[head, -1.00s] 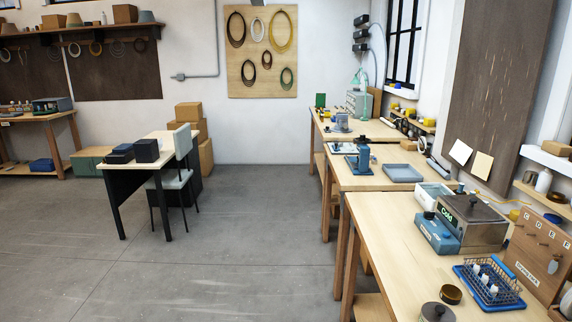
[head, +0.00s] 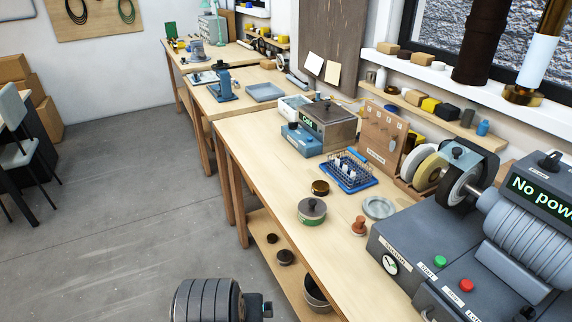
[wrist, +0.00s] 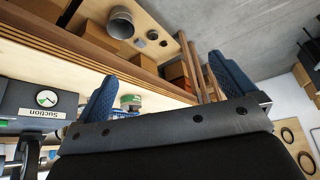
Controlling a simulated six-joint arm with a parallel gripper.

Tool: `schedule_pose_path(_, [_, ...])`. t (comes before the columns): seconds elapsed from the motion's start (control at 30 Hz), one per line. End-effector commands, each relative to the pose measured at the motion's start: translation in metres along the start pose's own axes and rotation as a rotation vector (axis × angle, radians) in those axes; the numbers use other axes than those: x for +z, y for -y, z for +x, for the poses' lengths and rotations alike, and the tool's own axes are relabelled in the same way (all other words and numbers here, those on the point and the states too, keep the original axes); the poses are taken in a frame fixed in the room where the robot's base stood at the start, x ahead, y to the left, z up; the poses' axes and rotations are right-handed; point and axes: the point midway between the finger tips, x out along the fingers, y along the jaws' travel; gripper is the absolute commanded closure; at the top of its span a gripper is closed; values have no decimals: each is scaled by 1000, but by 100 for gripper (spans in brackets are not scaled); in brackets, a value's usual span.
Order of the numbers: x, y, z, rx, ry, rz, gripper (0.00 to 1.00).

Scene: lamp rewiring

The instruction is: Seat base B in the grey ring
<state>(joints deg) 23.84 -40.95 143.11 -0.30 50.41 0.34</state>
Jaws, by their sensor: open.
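A flat grey ring (head: 378,208) lies on the near workbench in the head view, left of the grey machine, and looks empty. I cannot read a letter B on anything, so I cannot tell which object is base B. A brass-and-dark round piece (head: 320,187) sits behind a lidded grey-green pot (head: 312,212) on the same bench. Two small dark round pieces (head: 285,257) lie on the shelf below. My gripper shows in the wrist view as two blue fingers (wrist: 168,88), wide apart with nothing held between them. The pot (wrist: 130,101) shows beyond the left finger.
The grey machine (head: 405,245) with green and red buttons and a "No power" display fills the right. A blue wire rack (head: 348,172), a reddish knob (head: 359,226) and a hook board (head: 383,138) stand nearby. The bench's front left is bare. A metal pot (head: 317,295) sits on the lower shelf.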

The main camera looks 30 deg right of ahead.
Motion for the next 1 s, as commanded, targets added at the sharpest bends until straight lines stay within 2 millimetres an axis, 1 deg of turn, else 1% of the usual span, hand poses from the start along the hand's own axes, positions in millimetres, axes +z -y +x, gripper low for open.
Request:
schedule_pose_path(0.27, [0,0,0,0,0,0,0])
schedule_pose_path(0.37, [-2,0,0,0,0,1,18])
schedule_pose_path(0.4, [-5,-1,-1,1,0,3,26])
schedule_pose_path(0.43, [-8,-1,-2,2,1,5,31])
schedule_pose_path(0.47, [-12,-2,-2,4,2,8,35])
schedule_pose_path(0.57, [-35,-6,-5,12,6,23,35])
schedule_pose_path(0.73, [-91,-18,-6,29,10,58,35])
schedule_pose_path(0.87, [-135,-30,0,43,13,85,35])
schedule_pose_path(1.0, [-180,-47,13,57,16,115,35])
